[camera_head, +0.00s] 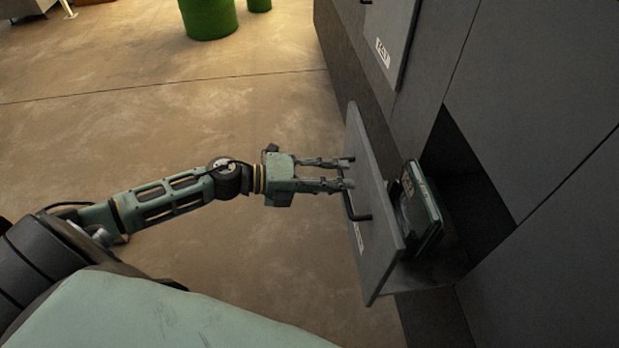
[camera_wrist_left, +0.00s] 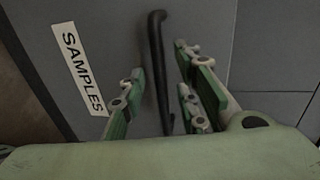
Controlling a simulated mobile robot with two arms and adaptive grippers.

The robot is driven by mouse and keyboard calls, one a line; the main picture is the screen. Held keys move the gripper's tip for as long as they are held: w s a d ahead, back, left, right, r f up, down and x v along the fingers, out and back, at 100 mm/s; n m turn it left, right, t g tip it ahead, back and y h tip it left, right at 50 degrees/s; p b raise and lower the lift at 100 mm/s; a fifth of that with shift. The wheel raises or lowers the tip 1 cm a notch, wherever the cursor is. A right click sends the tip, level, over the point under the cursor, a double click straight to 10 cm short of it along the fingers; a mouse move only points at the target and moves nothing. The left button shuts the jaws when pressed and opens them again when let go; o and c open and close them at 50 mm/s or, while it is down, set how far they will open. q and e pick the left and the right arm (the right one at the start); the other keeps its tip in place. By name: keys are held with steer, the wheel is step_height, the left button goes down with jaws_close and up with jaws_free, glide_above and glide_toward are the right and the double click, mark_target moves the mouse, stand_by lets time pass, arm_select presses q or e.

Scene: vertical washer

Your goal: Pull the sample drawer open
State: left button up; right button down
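The sample drawer (camera_head: 375,205) stands partly pulled out of the dark grey cabinet. Its front bears a white SAMPLES label (camera_wrist_left: 80,66) in the left wrist view. A black bar handle (camera_head: 350,200) is fixed on the front; it also shows in the left wrist view (camera_wrist_left: 158,70). My left gripper (camera_head: 345,174) reaches the handle from the left, its fingers spread on either side of the bar. In the left wrist view the open fingers (camera_wrist_left: 160,95) show gaps to the handle. My right gripper is not in view.
Dark boxlike items (camera_head: 422,210) stand inside the drawer. Another labelled cabinet front (camera_head: 390,40) is above, at the top. The concrete floor (camera_head: 250,120) left of the drawer is clear; green cylinders (camera_head: 208,18) stand far off.

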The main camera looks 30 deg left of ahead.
arm_select(q)
steer(key=v, duration=1)
steer(key=w+a+f+n+t+y, duration=0.15)
steer(key=a+f+n+y, duration=0.25)
steer(key=a+f+n, duration=0.45)
steer(key=a+f+n+t+y, duration=0.3)
steer(key=a+f+n+y, duration=0.15)
steer(key=f, duration=0.65)
steer(key=s+a+f+n+g+y, duration=0.1)
steer(key=s+f+n+g+y, duration=0.15)
steer(key=s+f, duration=0.4)
steer(key=s+a+f+n+g+y, duration=0.1)
steer(key=s+f+n, duration=0.25)
steer(key=f, duration=0.65)
steer(key=s+d+f+n+g, duration=0.2)
steer(key=s+d+f, duration=0.4)
steer(key=s, duration=0.3)
steer(key=s+d+f+n+g, duration=0.3)
steer(key=s+d+f, duration=0.3)
steer(key=s, duration=0.3)
steer(key=s+d+f+n+g, duration=0.2)
steer(key=s+d+f+g, duration=0.2)
steer(key=s, duration=0.5)
step_height(320, 180, down, 3)
steer(key=shift+s+d+r+y, duration=0.15)
steer(key=shift+s+d+y, duration=0.15)
steer(key=shift+d, duration=0.7)
